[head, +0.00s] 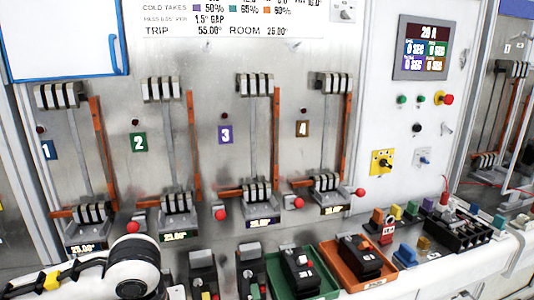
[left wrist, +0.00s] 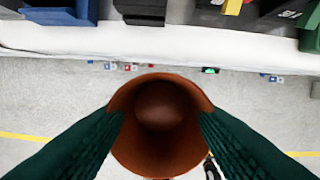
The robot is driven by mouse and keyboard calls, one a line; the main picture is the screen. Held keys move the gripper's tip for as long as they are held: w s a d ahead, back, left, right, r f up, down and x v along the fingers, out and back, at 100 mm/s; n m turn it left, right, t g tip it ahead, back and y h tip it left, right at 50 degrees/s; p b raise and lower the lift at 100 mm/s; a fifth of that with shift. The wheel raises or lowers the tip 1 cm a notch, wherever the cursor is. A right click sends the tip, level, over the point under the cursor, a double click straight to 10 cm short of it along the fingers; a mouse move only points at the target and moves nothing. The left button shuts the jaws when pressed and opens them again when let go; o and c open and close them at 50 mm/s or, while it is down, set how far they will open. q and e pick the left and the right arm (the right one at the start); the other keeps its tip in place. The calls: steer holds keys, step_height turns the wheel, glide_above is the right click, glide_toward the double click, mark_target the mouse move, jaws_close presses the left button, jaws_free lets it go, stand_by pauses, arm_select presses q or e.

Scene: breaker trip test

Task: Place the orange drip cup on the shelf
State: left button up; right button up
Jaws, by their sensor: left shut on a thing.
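The orange drip cup (left wrist: 160,148) shows in the left wrist view, its round open mouth towards the camera. My left gripper (left wrist: 160,118) is shut on it, with one dark green finger on each side. The cup appears over the grey floor, apart from the white shelf edge (left wrist: 190,42) at the top of that view. The shelf (head: 430,268) also runs along the bottom of the head view. My left arm (head: 135,268) enters there at the lower left; its gripper and the cup are out of that view. My right gripper is not in view.
The shelf holds black breakers (head: 203,270), a green tray (head: 322,288), an orange tray (head: 382,276) and coloured blocks (head: 404,254). Levers with red knobs (head: 220,214) stick out from the panel above. White shelf surface shows bare towards the front right.

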arm_select(q)
steer(key=m, duration=0.2)
steer(key=f+m, duration=0.1)
steer(key=shift+a+f+m, duration=0.15)
steer(key=shift+a+m, duration=0.2)
steer(key=shift+m, duration=0.05)
